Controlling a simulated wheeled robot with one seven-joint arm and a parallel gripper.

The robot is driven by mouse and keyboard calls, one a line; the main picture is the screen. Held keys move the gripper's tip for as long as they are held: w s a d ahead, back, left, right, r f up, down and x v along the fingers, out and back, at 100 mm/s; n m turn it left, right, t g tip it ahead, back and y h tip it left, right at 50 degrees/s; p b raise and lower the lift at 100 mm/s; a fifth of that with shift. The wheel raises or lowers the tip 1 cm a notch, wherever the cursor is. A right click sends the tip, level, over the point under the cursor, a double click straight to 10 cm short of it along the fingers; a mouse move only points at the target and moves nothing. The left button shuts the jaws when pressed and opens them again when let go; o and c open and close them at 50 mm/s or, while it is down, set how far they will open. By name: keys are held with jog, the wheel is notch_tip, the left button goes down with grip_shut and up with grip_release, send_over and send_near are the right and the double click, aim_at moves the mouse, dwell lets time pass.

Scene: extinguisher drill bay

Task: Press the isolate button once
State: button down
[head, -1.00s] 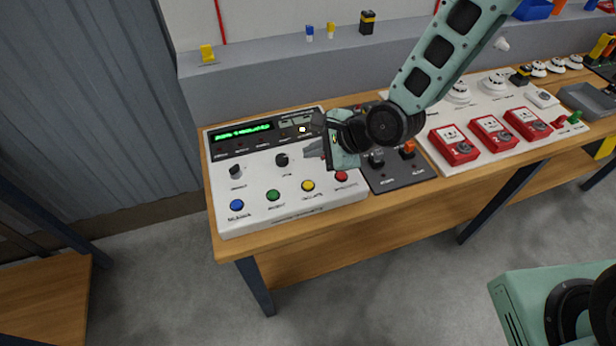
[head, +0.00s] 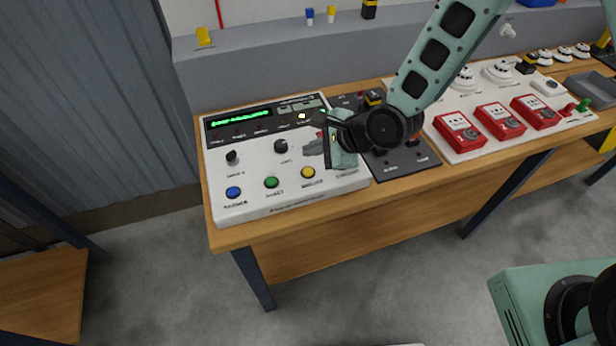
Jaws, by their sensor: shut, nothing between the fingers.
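A white control panel (head: 222,207) with a dark top strip sits on the bench. Its front row shows a blue button (head: 233,192), a green button (head: 271,182) and a yellow button (head: 308,172). The small labels under them are too blurred to read surely, so I cannot confirm which is the isolate button. My gripper (head: 312,146) is shut and empty over the panel's right part, above and just behind the yellow button. A gap seems to remain between the fingers and the panel. The gripper's body hides the panel's right end, including the red button.
Two black knobs (head: 281,146) stand behind the buttons, left of my gripper. A green-lit display (head: 241,117) is on the top strip. A dark switch box (head: 402,164) adjoins on the right, then a white board with red call points (head: 459,132). A grey ledge runs behind.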

aim_at(313, 173)
jog(key=shift+f+b, duration=1.05)
jog(key=shift+f, duration=1)
jog(key=shift+f, duration=0.1)
jog(key=shift+f, duration=0.3)
dwell(0.3)
jog(key=shift+f+b, duration=0.45)
dwell(0.8)
jog(key=shift+r, duration=0.15)
jog(key=shift+r+p, duration=0.75)
jog(key=shift+p, duration=0.05)
notch_tip(313, 173, up, 5)
jog(key=p, duration=0.4)
